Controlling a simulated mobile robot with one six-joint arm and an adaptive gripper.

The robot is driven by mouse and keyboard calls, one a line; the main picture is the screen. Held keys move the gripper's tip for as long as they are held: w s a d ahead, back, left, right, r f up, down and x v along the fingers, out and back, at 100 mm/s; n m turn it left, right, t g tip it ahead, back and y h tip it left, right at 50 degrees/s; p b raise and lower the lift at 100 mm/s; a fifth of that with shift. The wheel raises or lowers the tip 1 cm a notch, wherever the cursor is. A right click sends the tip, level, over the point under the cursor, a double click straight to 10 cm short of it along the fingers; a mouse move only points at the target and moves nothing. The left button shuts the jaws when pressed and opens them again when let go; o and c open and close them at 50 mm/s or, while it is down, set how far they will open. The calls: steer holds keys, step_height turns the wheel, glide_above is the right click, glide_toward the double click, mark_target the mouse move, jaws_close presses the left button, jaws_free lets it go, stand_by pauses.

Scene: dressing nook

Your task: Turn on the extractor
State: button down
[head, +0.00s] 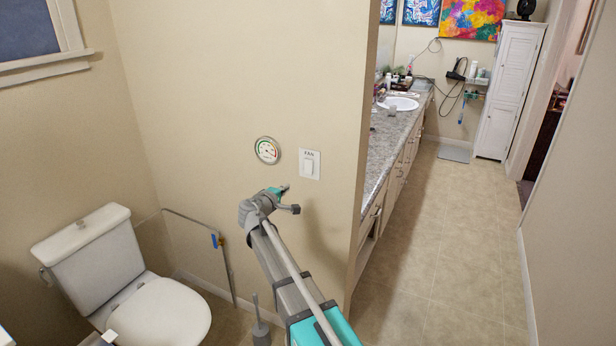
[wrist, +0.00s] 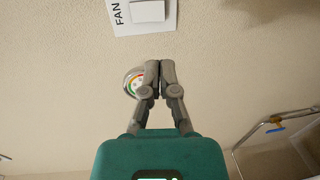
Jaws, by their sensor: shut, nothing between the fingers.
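A white wall switch plate (head: 309,164) marked FAN, with a white rocker, is on the beige wall near its right edge. In the wrist view the plate (wrist: 146,15) is at the top, partly cut off, with its rocker in the middle. My gripper (head: 285,188) is below and a little left of the plate in the head view. In the wrist view my gripper (wrist: 160,64) has its fingertips together, with nothing between them, and shows apart from the plate. I cannot tell whether the switch is on or off.
A round dial gauge (head: 267,150) is on the wall left of the plate; my fingers partly cover it in the wrist view. A counter (head: 378,165) runs behind the wall's edge.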

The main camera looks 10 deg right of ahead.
mark_target(308, 174)
steer(key=b+x, duration=0.1)
steer(key=x, duration=1.3)
steer(key=shift+b, duration=0.4)
steer(key=shift+w, duration=0.1)
steer(key=shift+w+d+f, duration=0.15)
steer(key=shift+w+d, duration=0.05)
steer(key=shift+s, duration=0.1)
steer(key=shift+s+a+f, duration=0.1)
steer(key=shift+s+a, duration=0.2)
steer(key=shift+s, duration=0.15)
steer(key=f+b+v, duration=0.2)
steer(key=f+v, duration=0.1)
steer(key=v, duration=0.9)
steer(key=shift+s+a, duration=0.3)
